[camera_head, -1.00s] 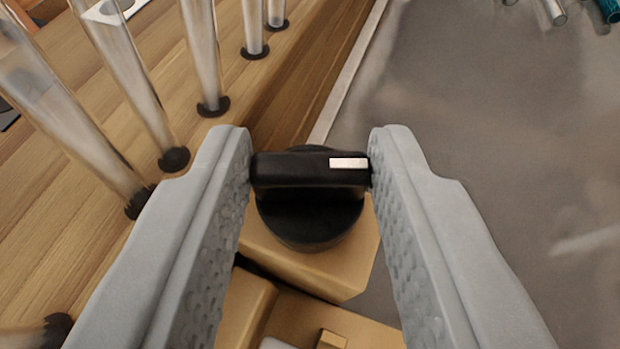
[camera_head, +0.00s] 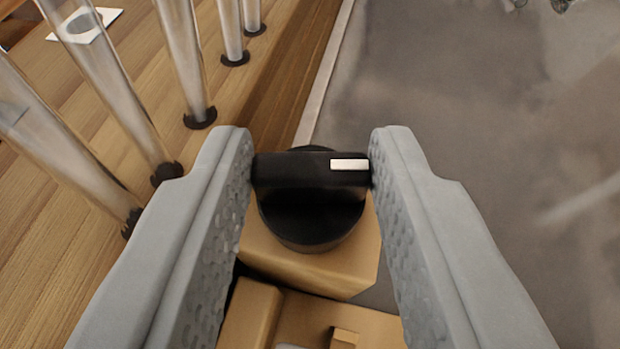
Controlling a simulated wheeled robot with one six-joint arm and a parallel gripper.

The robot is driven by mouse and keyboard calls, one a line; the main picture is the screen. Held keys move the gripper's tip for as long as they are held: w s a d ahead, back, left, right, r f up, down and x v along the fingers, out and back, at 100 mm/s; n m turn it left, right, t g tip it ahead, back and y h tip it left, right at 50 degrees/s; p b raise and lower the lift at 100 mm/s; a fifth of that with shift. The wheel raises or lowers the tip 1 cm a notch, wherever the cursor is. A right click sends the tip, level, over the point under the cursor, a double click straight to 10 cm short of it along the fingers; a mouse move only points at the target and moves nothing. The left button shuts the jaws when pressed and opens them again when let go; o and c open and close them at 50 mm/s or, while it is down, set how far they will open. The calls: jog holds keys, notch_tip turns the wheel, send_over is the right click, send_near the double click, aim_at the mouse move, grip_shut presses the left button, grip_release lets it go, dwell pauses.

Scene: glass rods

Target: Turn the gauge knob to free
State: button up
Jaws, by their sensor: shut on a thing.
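The black gauge knob (camera_head: 310,222) sits on a tan block (camera_head: 300,270) in the middle of the view. Its raised grip bar lies across the picture, with a white mark (camera_head: 349,165) at the right end. My gripper (camera_head: 311,165) is shut on the knob's bar, one grey finger at each end. No lettering such as "free" shows in this view.
Several clear glass rods (camera_head: 182,60) stand in black rings on the wooden board (camera_head: 60,210) at left, close to my left finger. A grey surface (camera_head: 470,110) at right is mostly clear. A white piece with a hole (camera_head: 84,24) lies at the top left.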

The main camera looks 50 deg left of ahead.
jog(key=o, duration=1)
jog(key=shift+c, duration=0.2)
jog(key=v, duration=1.7)
jog(key=shift+r, duration=0.15)
jog(key=shift+s+d, duration=0.1)
jog(key=shift+s, duration=0.05)
